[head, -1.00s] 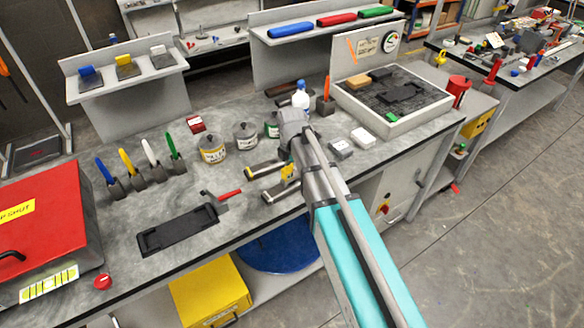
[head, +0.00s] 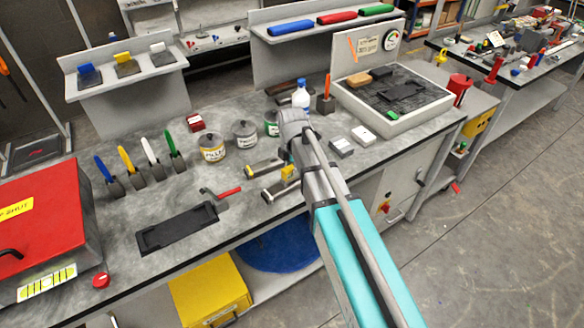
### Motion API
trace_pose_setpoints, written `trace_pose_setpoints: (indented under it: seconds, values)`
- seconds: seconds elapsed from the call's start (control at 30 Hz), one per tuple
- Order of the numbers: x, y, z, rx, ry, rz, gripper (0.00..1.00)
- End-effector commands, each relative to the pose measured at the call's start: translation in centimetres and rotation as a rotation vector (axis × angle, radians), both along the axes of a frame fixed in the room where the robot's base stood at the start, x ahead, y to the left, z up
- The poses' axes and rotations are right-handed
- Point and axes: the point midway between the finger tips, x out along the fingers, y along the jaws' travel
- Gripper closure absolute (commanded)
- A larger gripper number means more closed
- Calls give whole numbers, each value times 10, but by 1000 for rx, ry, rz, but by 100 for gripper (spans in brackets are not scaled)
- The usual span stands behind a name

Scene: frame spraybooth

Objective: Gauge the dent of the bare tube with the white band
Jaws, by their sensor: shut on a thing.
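Two short metallic tubes lie on the grey bench left of my wrist, a rear one (head: 263,168) and a front one (head: 274,192). Both have dark ends. Their bands are too small to make out, so I cannot tell which has the white one. A small yellow piece (head: 287,173) stands upright at the right part of the front tube, beside my wrist. My gripper (head: 291,160) points down there, mostly hidden by my arm, and appears shut on this yellow piece. I cannot tell whether the piece touches the tube.
A black tray (head: 178,229) and a red-handled tool (head: 222,192) lie left of the tubes. Lidded pots (head: 212,147) and a bottle (head: 300,95) stand behind. Pale blocks (head: 341,148) and a shallow tray (head: 395,128) are to the right. Bench is clear around the red-handled tool.

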Motion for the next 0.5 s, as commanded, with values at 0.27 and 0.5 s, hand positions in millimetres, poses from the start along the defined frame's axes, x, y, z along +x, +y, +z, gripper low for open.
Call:
trace_pose_setpoints:
  seconds: [0.27,0.5]
  values:
    - [0,0,-3,0,0,0,39]
    - [0,0,-3,0,0,0,18]
